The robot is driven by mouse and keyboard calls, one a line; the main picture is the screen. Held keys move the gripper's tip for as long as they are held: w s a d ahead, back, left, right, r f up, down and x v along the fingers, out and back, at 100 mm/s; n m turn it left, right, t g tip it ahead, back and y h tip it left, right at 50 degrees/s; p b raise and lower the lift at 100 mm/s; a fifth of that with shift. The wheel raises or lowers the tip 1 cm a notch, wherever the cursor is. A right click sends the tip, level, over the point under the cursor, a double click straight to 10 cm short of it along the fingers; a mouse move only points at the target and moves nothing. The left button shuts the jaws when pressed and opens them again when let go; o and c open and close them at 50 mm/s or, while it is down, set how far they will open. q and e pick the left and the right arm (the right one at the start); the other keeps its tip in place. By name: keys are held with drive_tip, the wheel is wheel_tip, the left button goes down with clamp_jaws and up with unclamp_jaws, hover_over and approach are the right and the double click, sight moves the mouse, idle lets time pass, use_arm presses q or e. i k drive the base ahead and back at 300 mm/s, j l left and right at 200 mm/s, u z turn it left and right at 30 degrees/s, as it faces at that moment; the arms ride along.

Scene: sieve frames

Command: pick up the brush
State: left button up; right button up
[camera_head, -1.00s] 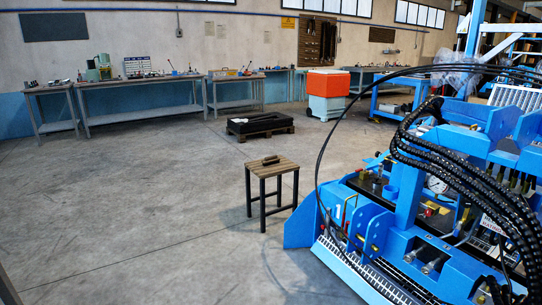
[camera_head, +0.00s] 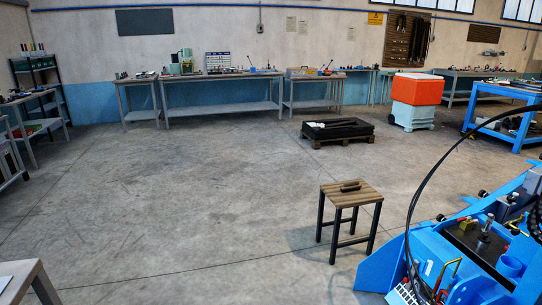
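A small dark brush (camera_head: 350,187) lies on top of a wooden stool (camera_head: 368,196) with dark legs, right of the middle of the head view. The brush is small here, so its bristles cannot be made out. The stool stands upright on the concrete floor, some way off from me. Neither of my grippers shows in the head view.
Blue machinery (camera_head: 455,250) with black hoses fills the lower right, close to the stool. A bench corner (camera_head: 22,275) shows at lower left. A black pallet load (camera_head: 338,131) and an orange-topped cart (camera_head: 417,90) stand farther back. The floor left of the stool is clear.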

sight(354, 185)
drive_tip(key=i+u, duration=0.4)
drive_tip(key=i, duration=1.7)
